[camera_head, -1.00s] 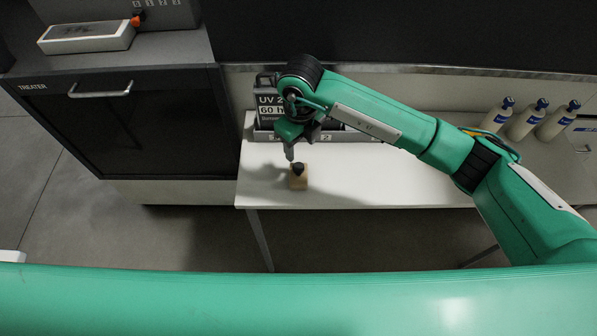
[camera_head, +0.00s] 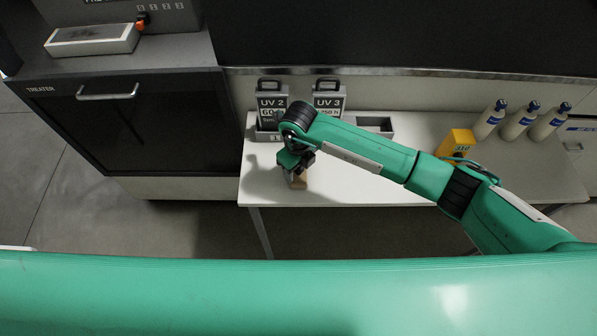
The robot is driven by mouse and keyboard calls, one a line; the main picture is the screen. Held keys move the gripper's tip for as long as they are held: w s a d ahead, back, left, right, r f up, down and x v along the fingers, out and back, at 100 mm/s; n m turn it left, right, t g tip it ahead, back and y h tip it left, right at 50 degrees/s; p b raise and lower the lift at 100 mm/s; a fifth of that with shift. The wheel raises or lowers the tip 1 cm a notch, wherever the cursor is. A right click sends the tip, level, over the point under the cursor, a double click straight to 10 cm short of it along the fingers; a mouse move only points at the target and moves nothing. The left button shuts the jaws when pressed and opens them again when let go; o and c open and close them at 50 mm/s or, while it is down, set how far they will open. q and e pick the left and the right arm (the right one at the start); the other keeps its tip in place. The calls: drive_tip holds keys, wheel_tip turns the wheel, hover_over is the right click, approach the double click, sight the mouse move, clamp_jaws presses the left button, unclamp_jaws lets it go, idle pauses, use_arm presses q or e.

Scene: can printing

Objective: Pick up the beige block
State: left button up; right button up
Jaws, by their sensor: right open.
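The beige block (camera_head: 300,181) stands on the white table (camera_head: 345,188) near its front left edge. Its upper part is mostly hidden by my right gripper. My right gripper (camera_head: 291,172) points down at the block with its jaws open. Its fingers are small and dark here, and I cannot tell whether they touch the block. My left gripper is not in view.
Cases marked UV 2 (camera_head: 271,103) and UV 3 (camera_head: 327,100) stand in a grey holder (camera_head: 377,125) behind the arm. A yellow box (camera_head: 457,144) and several white bottles (camera_head: 519,122) stand at the right. The dark treater cabinet (camera_head: 130,125) adjoins the table's left.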

drive_tip(key=shift+c, duration=0.2)
drive_tip(key=c, duration=1)
drive_tip(key=shift+r, duration=0.15)
drive_tip(key=shift+r+b, duration=3.1)
drive_tip(key=shift+r, duration=6.8)
